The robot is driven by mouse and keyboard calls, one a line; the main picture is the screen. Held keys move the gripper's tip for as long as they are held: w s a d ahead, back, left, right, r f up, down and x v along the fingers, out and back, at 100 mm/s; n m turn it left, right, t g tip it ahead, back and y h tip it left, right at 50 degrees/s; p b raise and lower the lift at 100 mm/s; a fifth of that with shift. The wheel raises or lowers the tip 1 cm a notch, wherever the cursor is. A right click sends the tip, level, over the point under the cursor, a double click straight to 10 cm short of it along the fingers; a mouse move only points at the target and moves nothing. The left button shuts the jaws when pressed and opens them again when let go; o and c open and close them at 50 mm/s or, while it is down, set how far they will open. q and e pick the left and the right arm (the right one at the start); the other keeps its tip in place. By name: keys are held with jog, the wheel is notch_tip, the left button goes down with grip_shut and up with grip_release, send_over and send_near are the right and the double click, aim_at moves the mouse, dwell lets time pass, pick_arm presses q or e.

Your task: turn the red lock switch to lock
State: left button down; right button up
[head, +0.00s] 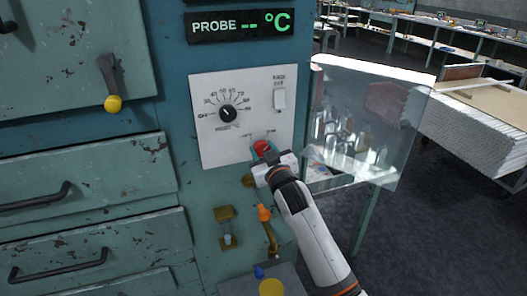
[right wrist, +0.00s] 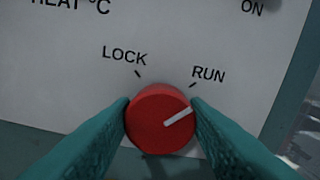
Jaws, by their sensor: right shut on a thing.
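The red lock switch (right wrist: 158,122) is a round knob on a white panel, below the printed words LOCK and RUN. Its white pointer line aims up and right, toward the RUN side. My right gripper (right wrist: 162,118) has its two teal fingers against the left and right sides of the knob, shut on it. In the head view the red switch (head: 261,146) shows at the lower right of the white panel (head: 215,140), with my right gripper (head: 264,157) at it and partly covering it. My left gripper is not in view.
A black dial (head: 228,113) and a white rocker switch (head: 280,99) sit higher on the panel. A clear open cover (head: 365,120) stands to the right. A brass fitting (head: 225,222) and orange-handled valve (head: 264,213) are below. Drawers are at left.

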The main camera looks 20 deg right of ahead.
jog(key=n+p, duration=0.2)
jog(key=n, duration=0.1)
jog(key=shift+n, duration=0.3)
jog(key=n+p, duration=0.2)
jog(key=n, duration=0.2)
jog(key=shift+n, duration=0.3)
jog(key=n+p, duration=0.1)
jog(key=n, duration=0.4)
jog(key=shift+a+p, duration=0.1)
jog(key=shift+p, duration=0.2)
jog(key=shift+f+n+p, duration=0.2)
jog(key=shift+n+p, duration=0.4)
jog(key=shift+n, duration=1.8)
jog(key=o, duration=1)
